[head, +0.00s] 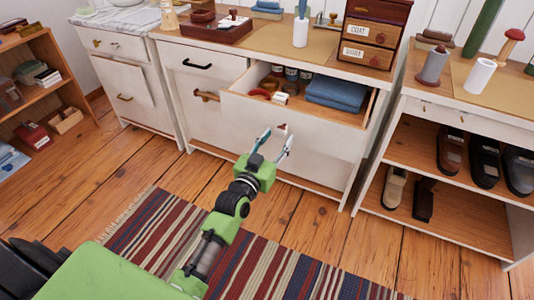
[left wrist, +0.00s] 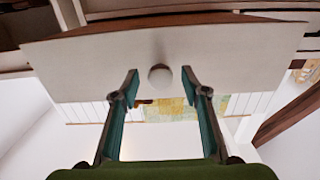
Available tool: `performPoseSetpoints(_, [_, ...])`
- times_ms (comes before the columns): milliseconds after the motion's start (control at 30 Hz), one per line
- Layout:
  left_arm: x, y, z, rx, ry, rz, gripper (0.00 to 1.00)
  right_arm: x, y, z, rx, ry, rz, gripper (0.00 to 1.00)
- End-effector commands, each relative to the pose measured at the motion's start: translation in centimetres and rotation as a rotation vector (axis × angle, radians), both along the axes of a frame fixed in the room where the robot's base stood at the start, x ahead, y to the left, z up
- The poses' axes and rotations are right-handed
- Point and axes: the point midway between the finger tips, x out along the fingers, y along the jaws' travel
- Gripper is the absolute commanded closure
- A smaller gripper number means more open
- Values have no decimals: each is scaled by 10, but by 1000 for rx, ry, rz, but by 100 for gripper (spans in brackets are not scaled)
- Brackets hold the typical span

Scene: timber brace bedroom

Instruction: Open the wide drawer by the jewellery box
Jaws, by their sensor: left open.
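The wide drawer (head: 300,113) of the white dresser is pulled out, with folded blue cloth (head: 336,93), jars and small items inside. Its pale front also shows in the left wrist view (left wrist: 90,62). A round knob (left wrist: 160,77) sits on that front. The wooden box with small labelled drawers (head: 372,36), likely the jewellery box, stands on the dresser top above. My left gripper (head: 277,137) is open in front of the drawer. In the left wrist view its fingertips (left wrist: 160,84) are on either side of the knob, without clearly touching it. My right gripper is out of view.
A striped rug (head: 255,262) lies on the plank floor below my arm. A shoe shelf (head: 410,155) stands to the right, and a low wooden bookcase (head: 45,60) to the left.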

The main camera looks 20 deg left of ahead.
Motion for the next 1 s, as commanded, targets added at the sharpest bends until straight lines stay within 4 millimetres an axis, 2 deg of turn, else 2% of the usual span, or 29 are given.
performPoseSetpoints(33, [-12,1,-2,1,3,0,58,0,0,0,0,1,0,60])
performPoseSetpoints(200, [-46,2,-2,1,2,0,58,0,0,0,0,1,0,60])
performPoseSetpoints(400, [-75,3,-1,2,2,0,58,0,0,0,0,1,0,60])
performPoseSetpoints(600, [-88,3,0,0,0,0,58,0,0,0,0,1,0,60])
performPoseSetpoints(1000, [-89,3,0,0,0,0,58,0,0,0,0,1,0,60])
